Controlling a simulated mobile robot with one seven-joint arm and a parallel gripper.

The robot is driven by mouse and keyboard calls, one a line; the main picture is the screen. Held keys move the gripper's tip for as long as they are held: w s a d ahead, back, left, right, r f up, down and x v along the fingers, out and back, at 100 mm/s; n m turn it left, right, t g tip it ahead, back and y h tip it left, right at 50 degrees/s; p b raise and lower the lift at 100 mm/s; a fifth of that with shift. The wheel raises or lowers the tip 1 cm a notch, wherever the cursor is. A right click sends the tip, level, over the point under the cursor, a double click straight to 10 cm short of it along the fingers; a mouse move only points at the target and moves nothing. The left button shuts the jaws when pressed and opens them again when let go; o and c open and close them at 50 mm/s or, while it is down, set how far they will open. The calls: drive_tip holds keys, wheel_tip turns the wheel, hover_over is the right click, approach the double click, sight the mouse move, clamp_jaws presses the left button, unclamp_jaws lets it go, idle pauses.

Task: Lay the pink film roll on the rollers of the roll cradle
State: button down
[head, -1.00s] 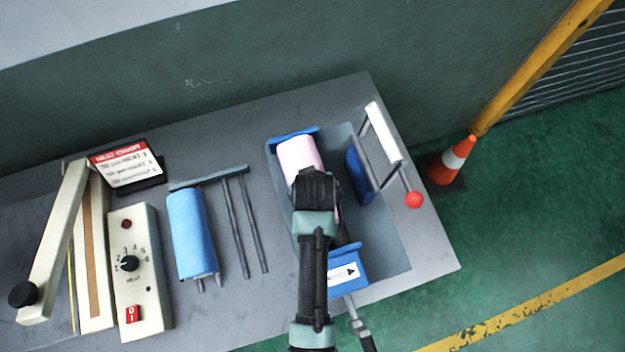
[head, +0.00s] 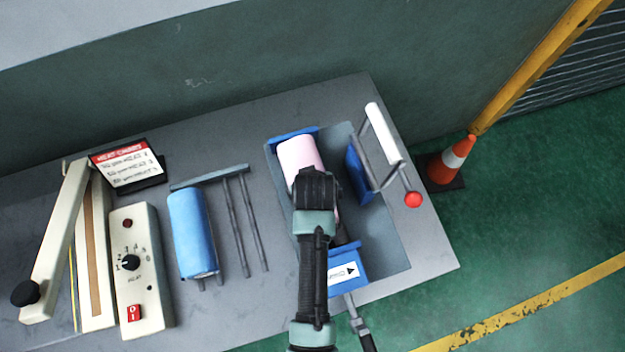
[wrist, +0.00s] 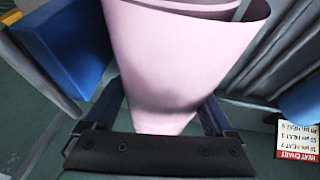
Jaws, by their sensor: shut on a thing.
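One blue end plate (head: 345,270) stands at the front, another at the back.
A blue roll (head: 191,233) lies on a rack with bare rods (head: 240,225) to the left. A heat control box (head: 140,275), a sealer arm (head: 58,240) and a heat chart (head: 125,165) stand further left. A red-knobbed lever (head: 412,199) rises at the right.

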drive_tip(key=shift+w+f+b, duration=0.1)
drive_tip(key=shift+f+b, duration=0.35)
drive_tip(key=shift+f, duration=0.05)
idle(0.5)
drive_tip(key=shift+r, duration=0.1)
drive_tip(key=shift+r+p, duration=0.55)
drive_tip(key=shift+p, duration=0.25)
drive_tip(key=shift+p, duration=0.35)
idle(0.8)
drive_tip(key=shift+f+b, duration=0.5)
drive_tip(key=shift+f, duration=0.2)
idle(0.5)
drive_tip(key=shift+c, duration=0.3)
unclamp_jaws()
drive_tip(key=shift+o, duration=0.3)
drive_tip(key=shift+f, duration=0.1)
drive_tip(key=b+v, duration=0.1)
drive_tip(key=v, duration=1.2)
